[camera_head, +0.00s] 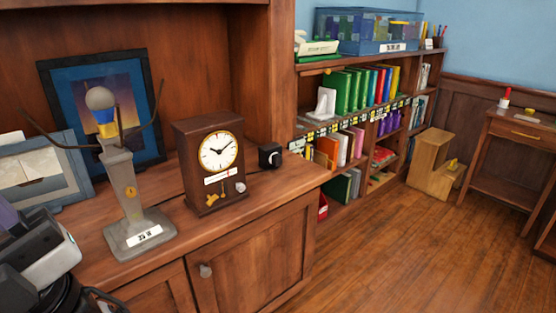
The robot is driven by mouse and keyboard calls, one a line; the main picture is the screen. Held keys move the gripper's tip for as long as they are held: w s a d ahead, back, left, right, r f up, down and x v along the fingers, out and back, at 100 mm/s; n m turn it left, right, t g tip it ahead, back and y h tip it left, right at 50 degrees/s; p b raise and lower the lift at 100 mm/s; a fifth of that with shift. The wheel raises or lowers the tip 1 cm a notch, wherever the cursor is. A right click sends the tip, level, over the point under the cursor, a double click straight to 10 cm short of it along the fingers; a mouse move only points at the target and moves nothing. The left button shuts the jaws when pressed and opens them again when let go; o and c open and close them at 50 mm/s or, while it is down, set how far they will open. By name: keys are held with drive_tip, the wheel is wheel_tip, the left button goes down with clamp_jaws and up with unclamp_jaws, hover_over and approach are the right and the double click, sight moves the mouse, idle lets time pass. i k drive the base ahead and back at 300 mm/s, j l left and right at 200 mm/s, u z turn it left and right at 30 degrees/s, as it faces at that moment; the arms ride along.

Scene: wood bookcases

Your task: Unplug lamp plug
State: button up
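A grey lamp (121,185) with a square base and a round bulb on a yellow and blue neck stands upright on the wooden cabinet top at the left. Thin dark curved arms spread from its upper part. A small black box (270,156) with a pale round mark sits on the cabinet's right end; I cannot tell whether it is an outlet or a plug. No lamp plug or cord can be clearly made out. White and black parts of my own arm (42,252) show at the lower left, left of the lamp base. My fingertips cannot be made out.
A brown clock (210,163) stands between the lamp and the black box. Framed pictures (100,100) lean behind the lamp. A bookcase (345,130) with a blue bin (366,32) stands right of the cabinet. The wooden floor (400,255) at right is clear.

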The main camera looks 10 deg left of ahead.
sight(276, 159)
drive_tip(key=i+z, duration=0.1)
drive_tip(key=i, duration=1.3)
